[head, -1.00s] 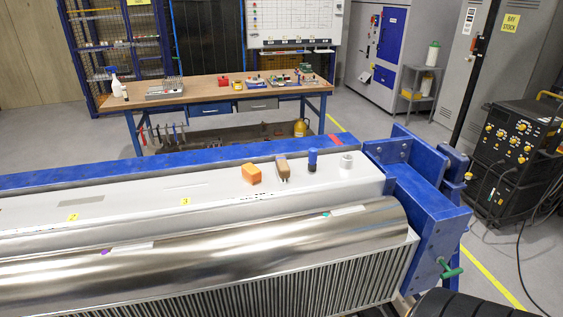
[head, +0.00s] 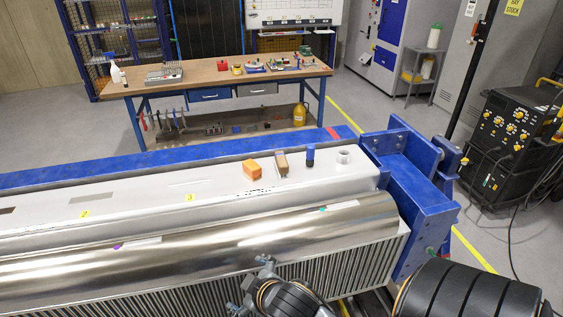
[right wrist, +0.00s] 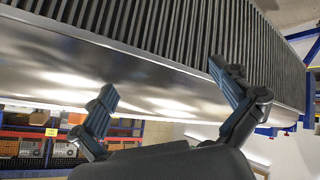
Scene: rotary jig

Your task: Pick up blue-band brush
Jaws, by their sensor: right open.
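A small upright piece with a blue top and dark lower part (head: 310,156) stands on the pale top of the long machine in the head view. A tan block-like piece (head: 282,164) stands just left of it. I cannot tell for sure which of them is the blue-band brush. My right gripper (head: 250,285) is at the bottom of the head view, in front of the ribbed face, well below and nearer than these pieces. In the right wrist view its fingers (right wrist: 161,78) are spread and empty, near the metal roller and ribs. My left gripper is not in view.
An orange block (head: 252,169) and a white ring (head: 343,157) stand in the same row. The shiny roller (head: 200,240) lies between my right gripper and the row. A blue end bracket (head: 420,195) rises at the right. A workbench (head: 215,76) stands behind.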

